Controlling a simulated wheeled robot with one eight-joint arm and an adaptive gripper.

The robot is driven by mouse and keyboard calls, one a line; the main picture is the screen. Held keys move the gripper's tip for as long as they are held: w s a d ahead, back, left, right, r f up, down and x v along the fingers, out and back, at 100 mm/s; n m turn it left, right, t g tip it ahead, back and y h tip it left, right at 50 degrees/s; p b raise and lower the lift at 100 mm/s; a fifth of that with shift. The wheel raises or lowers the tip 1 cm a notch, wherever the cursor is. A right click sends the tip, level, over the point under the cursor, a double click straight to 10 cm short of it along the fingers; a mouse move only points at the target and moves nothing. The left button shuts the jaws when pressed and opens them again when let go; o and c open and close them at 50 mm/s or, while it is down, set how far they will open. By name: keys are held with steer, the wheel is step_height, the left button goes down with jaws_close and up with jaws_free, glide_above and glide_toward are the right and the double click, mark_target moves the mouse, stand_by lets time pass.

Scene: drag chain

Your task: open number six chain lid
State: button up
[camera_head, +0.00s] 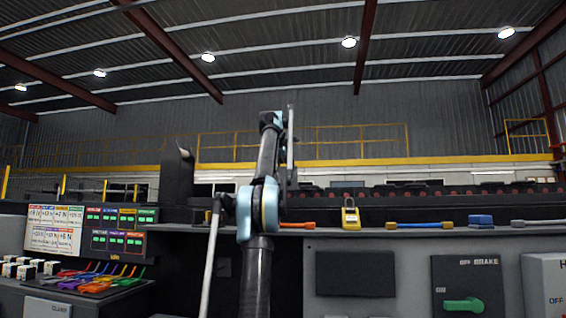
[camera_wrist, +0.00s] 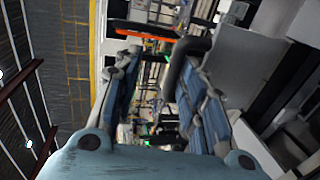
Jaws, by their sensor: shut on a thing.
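My gripper (camera_wrist: 160,70) shows in the wrist view, its two blue-grey fingers well apart. A dark curved, handle-like piece (camera_wrist: 184,58) lies at the right finger; it seems to be what the jaws bear on, but the contact is not clear. In the head view my arm stands upright at centre and hides most of the gripper. A long black row with red marks (camera_head: 400,194), probably the drag chain, runs behind the ledge, right of my arm. I see no readable numbers on it, so I cannot single out the number six lid.
A ledge (camera_head: 370,231) carries a yellow padlock-like tool (camera_head: 350,214), a blue-and-orange bar (camera_head: 420,225) and a blue block (camera_head: 481,220). An orange bar (camera_wrist: 146,29) lies beyond my fingers. A label panel (camera_head: 92,231) and coloured handles (camera_head: 98,280) are left. A brake switch (camera_head: 464,305) is right.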

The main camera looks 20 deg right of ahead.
steer(key=v, duration=0.9)
steer(key=shift+a, duration=0.1)
